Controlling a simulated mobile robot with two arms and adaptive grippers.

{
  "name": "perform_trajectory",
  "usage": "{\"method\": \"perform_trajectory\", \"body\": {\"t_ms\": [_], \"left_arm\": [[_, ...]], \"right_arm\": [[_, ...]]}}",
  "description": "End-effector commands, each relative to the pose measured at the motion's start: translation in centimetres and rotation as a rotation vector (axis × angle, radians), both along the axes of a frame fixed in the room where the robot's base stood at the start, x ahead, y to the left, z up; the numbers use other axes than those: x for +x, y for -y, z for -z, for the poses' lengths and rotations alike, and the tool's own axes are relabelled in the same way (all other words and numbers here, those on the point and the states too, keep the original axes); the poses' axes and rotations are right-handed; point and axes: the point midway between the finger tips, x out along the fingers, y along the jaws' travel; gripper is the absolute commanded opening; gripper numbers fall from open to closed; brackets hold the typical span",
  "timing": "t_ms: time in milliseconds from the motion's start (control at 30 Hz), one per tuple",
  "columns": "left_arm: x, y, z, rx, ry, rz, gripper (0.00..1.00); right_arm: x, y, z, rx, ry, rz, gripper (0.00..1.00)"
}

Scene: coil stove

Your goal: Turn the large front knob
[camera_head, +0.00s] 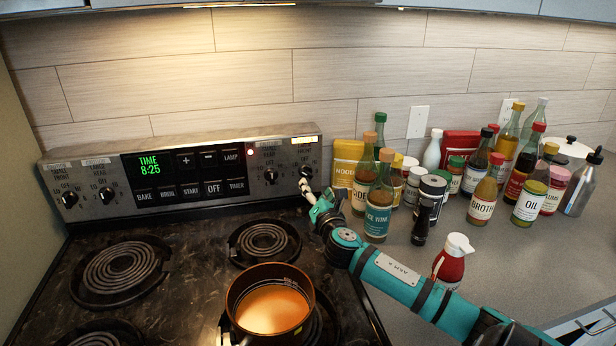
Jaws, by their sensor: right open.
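The stove's back panel (222,213) carries two dark knobs at each end. The rightmost knob (305,172) sits under a small label that appears to read large front. My right gripper (304,186) reaches in from the lower right, with its pale fingertips at the lower edge of this knob. It is open; I cannot tell whether the fingers touch the knob or are around it. The knob's lower part is partly hidden by the fingertips. My left gripper is not in view.
A neighbouring knob (270,176) is close on the left. A pot (236,302) with orange contents stands on the front right burner, below the gripper. Several bottles, including a rice wine bottle (378,222), crowd the counter (400,265) to the right. A red squeeze bottle (449,268) stands near my arm.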

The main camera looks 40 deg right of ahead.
Motion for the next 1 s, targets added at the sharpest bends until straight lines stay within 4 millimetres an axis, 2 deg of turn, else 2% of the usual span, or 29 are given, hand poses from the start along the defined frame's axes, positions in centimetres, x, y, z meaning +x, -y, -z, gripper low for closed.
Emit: {"method": "perform_trajectory", "body": {"t_ms": [100,333,500,800,833,1000], "left_arm": [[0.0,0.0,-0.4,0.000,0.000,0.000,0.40],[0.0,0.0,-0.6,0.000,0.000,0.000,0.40],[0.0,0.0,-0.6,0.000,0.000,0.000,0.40],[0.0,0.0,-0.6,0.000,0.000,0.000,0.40],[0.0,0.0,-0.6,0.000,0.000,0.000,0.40],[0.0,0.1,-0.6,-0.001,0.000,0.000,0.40]], "right_arm": [[2.4,1.3,-0.2,0.003,0.002,0.003,0.62],[5.5,3.0,0.0,0.003,0.001,0.000,0.62],[6.6,3.5,0.0,0.000,0.000,-0.001,0.62],[6.7,3.6,0.1,0.001,-0.001,-0.001,0.62],[6.7,3.6,0.1,0.001,-0.001,-0.001,0.60],[6.7,3.6,0.1,0.001,-0.001,-0.001,0.38]]}}
